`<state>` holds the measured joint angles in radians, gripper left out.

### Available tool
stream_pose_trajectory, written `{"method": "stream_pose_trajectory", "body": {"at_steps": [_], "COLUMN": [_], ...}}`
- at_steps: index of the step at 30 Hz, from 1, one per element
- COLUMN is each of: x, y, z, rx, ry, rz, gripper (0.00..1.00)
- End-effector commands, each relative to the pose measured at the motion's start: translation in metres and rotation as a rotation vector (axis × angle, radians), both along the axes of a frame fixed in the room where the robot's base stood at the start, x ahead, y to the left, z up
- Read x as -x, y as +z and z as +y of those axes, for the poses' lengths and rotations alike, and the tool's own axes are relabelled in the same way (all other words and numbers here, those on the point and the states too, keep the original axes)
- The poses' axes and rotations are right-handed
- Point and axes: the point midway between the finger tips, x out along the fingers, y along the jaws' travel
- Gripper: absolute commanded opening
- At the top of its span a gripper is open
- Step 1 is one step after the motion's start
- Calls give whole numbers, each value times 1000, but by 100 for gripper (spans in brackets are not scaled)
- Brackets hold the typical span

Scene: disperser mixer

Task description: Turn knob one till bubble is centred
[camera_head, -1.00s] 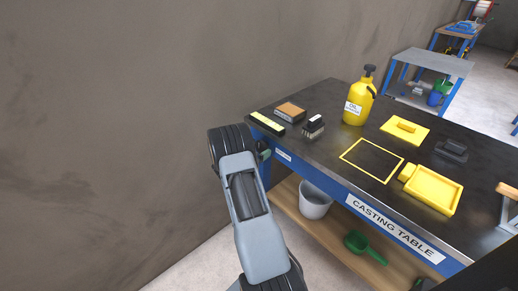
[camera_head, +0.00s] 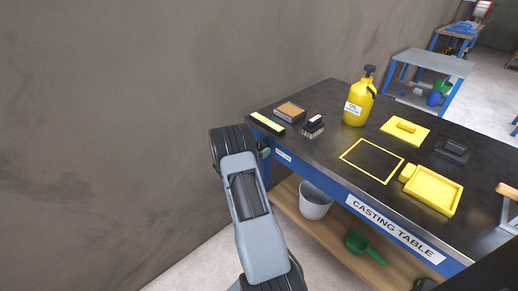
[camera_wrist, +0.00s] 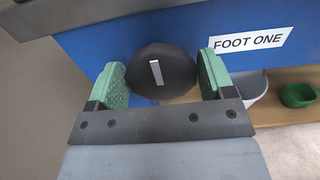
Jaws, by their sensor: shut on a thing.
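Knob one is a round black knob (camera_wrist: 162,71) with a white line on its face, on the blue table front beside a "FOOT ONE" label (camera_wrist: 249,41) in the wrist view. The white line stands near upright, slightly tilted. My gripper (camera_wrist: 163,78) has its green pads on either side of the knob and is shut on it. In the head view, my gripper (camera_head: 265,152) is at the table's left front corner and my arm hides the knob. The yellow level (camera_head: 267,123) lies on the table's left corner; its bubble is too small to make out.
The casting table (camera_head: 330,150) holds a yellow oil can (camera_head: 359,98), a brush (camera_head: 313,127), an orange-topped block (camera_head: 289,111) and yellow mould parts (camera_head: 433,189). A bucket (camera_head: 315,200) and green scoop (camera_head: 365,246) are on the lower shelf. A wall is left.

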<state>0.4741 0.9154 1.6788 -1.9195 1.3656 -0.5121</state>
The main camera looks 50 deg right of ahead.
Motion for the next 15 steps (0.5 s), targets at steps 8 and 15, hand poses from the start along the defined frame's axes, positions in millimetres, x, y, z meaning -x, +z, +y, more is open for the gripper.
{"method": "stream_pose_trajectory", "body": {"at_steps": [8,15], "x": [-1,-2], "y": [1,2], "z": [0,0], "rx": [-5,-20], "ry": [0,1], "rz": [75,263], "gripper": [52,52]}}
